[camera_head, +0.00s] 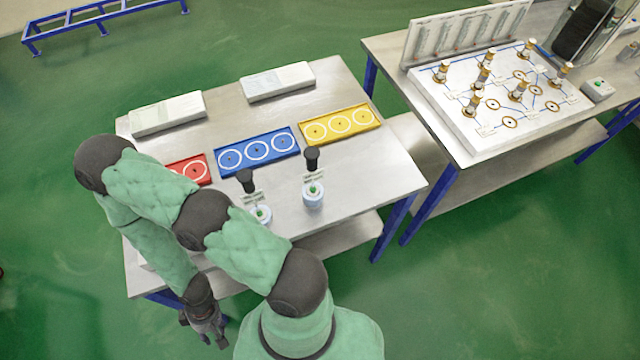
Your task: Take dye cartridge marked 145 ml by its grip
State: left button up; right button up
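Two dye cartridges stand on the near part of the left table. The labels are too small to read, so I cannot tell which is marked 145 ml.
The left table (350,185) holds a red tray (201,166) partly behind my arm, a blue tray (256,150), a yellow tray (341,124) and two pale flat boxes (166,113) (278,81). A second table (455,145) carries a white board (480,125) with several valves.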

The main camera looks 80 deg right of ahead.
aim_at(313, 192)
jog(key=k+z, duration=0.4)
jog(key=k+l+z, duration=0.1)
jog(key=z, duration=0.7)
jog(key=j+z, duration=0.15)
jog(key=z, duration=0.7)
jog(key=j+z, duration=0.1)
jog(key=z, duration=0.75)
jog(key=k+j, duration=0.05)
